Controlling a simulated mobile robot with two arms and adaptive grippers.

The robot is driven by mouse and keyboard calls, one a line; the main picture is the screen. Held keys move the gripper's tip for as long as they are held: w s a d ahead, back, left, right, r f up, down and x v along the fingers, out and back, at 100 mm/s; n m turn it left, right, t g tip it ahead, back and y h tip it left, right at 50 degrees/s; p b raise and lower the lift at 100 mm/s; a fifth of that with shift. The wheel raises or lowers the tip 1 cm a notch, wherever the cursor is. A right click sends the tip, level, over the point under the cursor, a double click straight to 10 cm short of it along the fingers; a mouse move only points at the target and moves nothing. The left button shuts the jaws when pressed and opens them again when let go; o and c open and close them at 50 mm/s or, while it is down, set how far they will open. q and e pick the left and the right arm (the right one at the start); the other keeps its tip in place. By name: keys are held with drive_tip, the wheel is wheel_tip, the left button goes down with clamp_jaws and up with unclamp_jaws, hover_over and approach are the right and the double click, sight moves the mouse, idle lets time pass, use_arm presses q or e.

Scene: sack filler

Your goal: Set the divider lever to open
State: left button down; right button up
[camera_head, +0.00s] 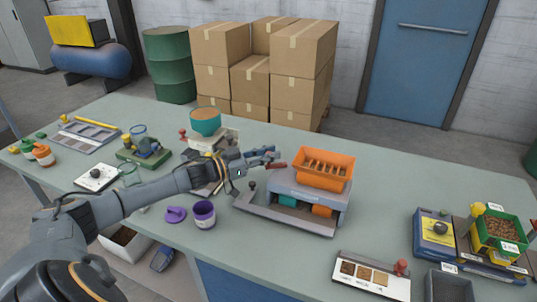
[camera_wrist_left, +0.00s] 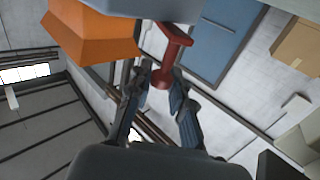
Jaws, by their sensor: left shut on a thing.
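The divider is a grey machine (camera_head: 308,193) with an orange slotted hopper (camera_head: 325,169) on top, on the bench right of centre. A red lever (camera_head: 277,166) sticks out from its upper left side. My left gripper (camera_head: 272,158) reaches in from the left and is shut on the lever. In the left wrist view, the red lever's knob (camera_wrist_left: 165,78) sits between the fingertips (camera_wrist_left: 160,86), with the orange hopper (camera_wrist_left: 92,38) at upper left. Part of the lever is hidden behind the fingers in the head view. My right gripper is not in view.
A purple cup (camera_head: 203,214) and its purple lid stand under and in front of my left forearm. A scale with a teal bowl (camera_head: 205,121) is behind the wrist. A sample tray (camera_head: 372,275) lies front right.

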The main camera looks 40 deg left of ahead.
use_arm(q)
drive_tip(key=c, duration=1.2)
unclamp_jaws()
drive_tip(key=shift+d, duration=0.1)
drive_tip(key=shift+o, duration=0.2)
drive_tip(key=shift+r, duration=0.1)
wheel_tip(320, 180, up, 10)
drive_tip(key=shift+f, duration=0.15)
